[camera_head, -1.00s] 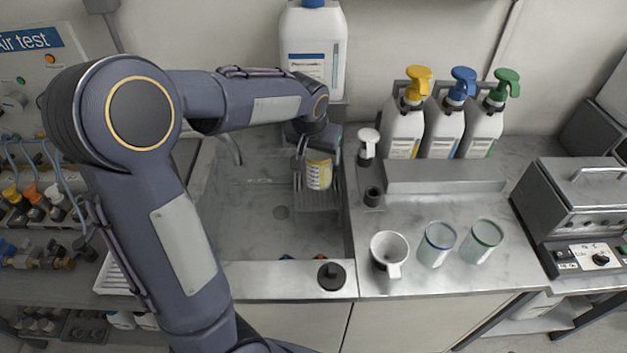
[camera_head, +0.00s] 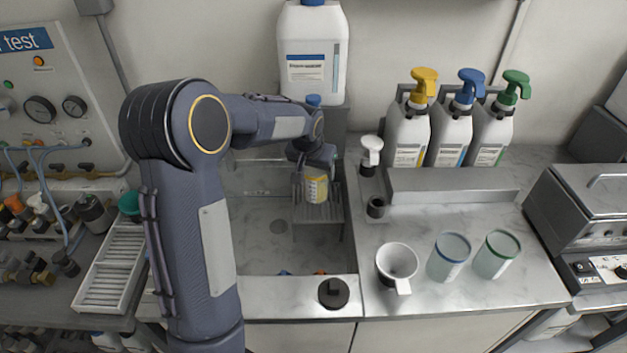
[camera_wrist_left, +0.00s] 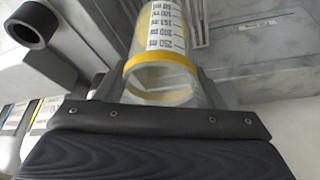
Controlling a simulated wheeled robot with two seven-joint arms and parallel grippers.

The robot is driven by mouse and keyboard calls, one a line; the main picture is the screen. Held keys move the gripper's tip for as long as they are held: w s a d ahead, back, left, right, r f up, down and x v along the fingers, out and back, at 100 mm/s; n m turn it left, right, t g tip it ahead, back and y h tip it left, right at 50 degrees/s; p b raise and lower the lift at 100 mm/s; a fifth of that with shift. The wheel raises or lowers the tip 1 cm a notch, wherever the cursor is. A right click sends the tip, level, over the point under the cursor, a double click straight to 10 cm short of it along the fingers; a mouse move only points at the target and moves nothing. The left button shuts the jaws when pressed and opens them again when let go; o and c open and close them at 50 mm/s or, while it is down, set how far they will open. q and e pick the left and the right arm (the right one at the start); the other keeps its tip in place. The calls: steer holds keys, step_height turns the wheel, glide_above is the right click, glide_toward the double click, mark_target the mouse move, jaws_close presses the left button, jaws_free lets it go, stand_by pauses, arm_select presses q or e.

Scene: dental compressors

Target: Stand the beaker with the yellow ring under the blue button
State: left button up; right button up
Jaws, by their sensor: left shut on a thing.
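The clear beaker with the yellow ring (camera_head: 316,188) is at the slotted rack (camera_head: 331,211) over the sink, below the blue button (camera_head: 313,100) on the dispenser under the large jug. My left gripper (camera_head: 314,170) is shut on the beaker. In the left wrist view the beaker (camera_wrist_left: 160,50), with printed volume marks and its yellow band, sits between the fingers (camera_wrist_left: 160,95). I cannot tell whether its base touches the rack. My right gripper is not in view.
The sink (camera_head: 265,245) lies below. On the counter to the right stand a white cup (camera_head: 397,262), a blue-rimmed beaker (camera_head: 449,258) and a green-rimmed beaker (camera_head: 497,255). Three pump bottles (camera_head: 452,130) stand behind a metal ledge. A black knob (camera_head: 333,293) is at the front edge.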

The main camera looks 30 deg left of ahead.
mark_target(313, 170)
arm_select(q)
steer(key=w+a+f, duration=0.1)
steer(key=w+f, duration=0.1)
steer(key=w+a+f+p, duration=0.1)
steer(key=w+f, duration=0.1)
steer(key=w+a+f, duration=0.1)
steer(key=a+f, duration=0.1)
steer(key=shift+w+f, duration=0.4)
step_height(313, 170, down, 3)
steer(key=shift+f+p, duration=0.1)
steer(key=shift+p, duration=0.3)
steer(key=shift+f, duration=0.2)
steer(key=o, duration=1.3)
steer(key=shift+r, duration=0.1)
steer(key=shift+c, duration=0.2)
steer(key=shift+r, duration=0.1)
